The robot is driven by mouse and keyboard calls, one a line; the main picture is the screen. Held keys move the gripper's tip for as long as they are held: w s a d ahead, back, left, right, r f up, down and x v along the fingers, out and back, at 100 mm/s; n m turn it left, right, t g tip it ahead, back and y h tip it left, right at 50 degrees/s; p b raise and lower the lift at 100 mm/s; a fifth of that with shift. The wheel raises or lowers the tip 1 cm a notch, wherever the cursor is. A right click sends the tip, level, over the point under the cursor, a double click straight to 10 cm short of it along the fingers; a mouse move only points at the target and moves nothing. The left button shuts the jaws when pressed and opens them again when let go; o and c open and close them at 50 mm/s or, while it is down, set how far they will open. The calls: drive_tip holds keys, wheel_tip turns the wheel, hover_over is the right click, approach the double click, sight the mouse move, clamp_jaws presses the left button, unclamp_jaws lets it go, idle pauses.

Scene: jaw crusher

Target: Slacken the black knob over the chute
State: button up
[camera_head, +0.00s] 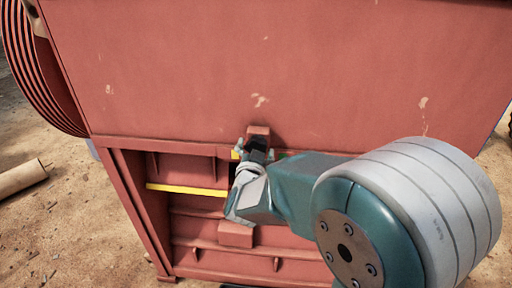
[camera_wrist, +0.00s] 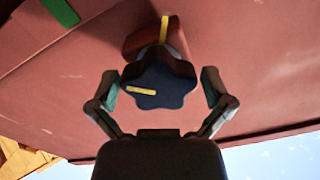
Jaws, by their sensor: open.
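The black knob (camera_wrist: 158,80) has a lobed rim and a short yellow mark on its face, left of centre. It sits in front of a red block (camera_wrist: 178,35) with a yellow stripe on the red machine wall. My gripper (camera_wrist: 160,88) is open in the wrist view, one finger on each side of the knob. Gaps show between both fingers and the knob. In the head view my gripper (camera_head: 252,148) is at the red block (camera_head: 258,132) on the crusher, and my arm hides much of that area. The knob is hard to make out there.
The red crusher body (camera_head: 280,70) fills the view behind my arm. Below are ribbed ledges and a yellow bar (camera_head: 187,190). A ridged wheel (camera_head: 35,70) stands at the left. A pipe (camera_head: 22,177) lies on the sandy ground. A green patch (camera_wrist: 60,12) shows on the wall.

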drive_tip(key=shift+c, duration=0.3)
drive_tip(key=c, duration=0.9)
drive_tip(key=shift+n, duration=0.6)
drive_tip(key=o, duration=1)
drive_tip(key=shift+c, duration=0.2)
